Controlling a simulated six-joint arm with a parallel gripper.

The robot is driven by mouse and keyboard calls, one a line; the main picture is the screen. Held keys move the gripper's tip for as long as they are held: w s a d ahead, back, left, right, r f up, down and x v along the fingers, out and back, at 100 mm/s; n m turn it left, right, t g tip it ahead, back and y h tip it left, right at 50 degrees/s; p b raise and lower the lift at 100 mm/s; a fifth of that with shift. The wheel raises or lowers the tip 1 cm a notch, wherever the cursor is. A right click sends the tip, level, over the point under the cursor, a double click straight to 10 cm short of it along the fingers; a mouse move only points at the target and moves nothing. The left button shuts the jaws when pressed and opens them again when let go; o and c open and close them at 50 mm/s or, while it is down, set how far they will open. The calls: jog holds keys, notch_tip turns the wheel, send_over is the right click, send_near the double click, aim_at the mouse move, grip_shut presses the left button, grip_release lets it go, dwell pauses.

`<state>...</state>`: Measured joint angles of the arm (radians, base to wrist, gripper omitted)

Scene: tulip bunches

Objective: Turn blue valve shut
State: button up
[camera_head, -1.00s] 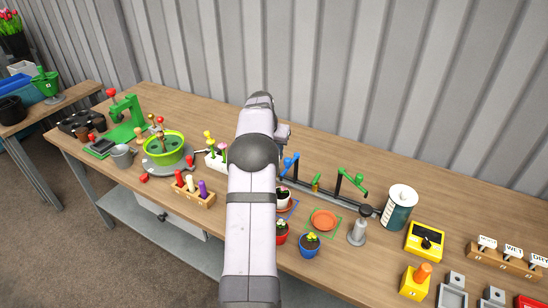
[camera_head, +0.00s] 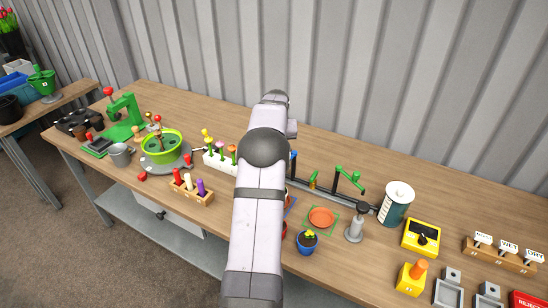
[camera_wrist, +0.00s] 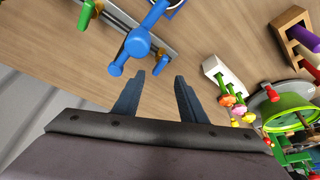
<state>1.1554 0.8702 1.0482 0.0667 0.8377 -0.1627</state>
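In the head view only a blue sliver of the valve (camera_head: 294,158) shows beside my arm, which hides the rest. My gripper (camera_wrist: 160,76) is open and empty in the wrist view. Its two dark fingertips lie just below the valve in that picture and appear apart from it; the exact gap cannot be told. In the head view my gripper is hidden behind my arm.
A green valve (camera_head: 349,180) stands to the right on the same rail. A white block with tulips (camera_head: 220,160) and a green bowl (camera_head: 161,147) are to the left. A grey pump (camera_head: 356,222), orange saucer (camera_head: 320,217) and blue pot (camera_head: 307,241) are to the right.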

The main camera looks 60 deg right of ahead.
jog(key=shift+s, duration=0.1)
jog(key=shift+p+x, duration=1.25)
jog(key=shift+x, duration=2.45)
jog(key=shift+r, duration=0.1)
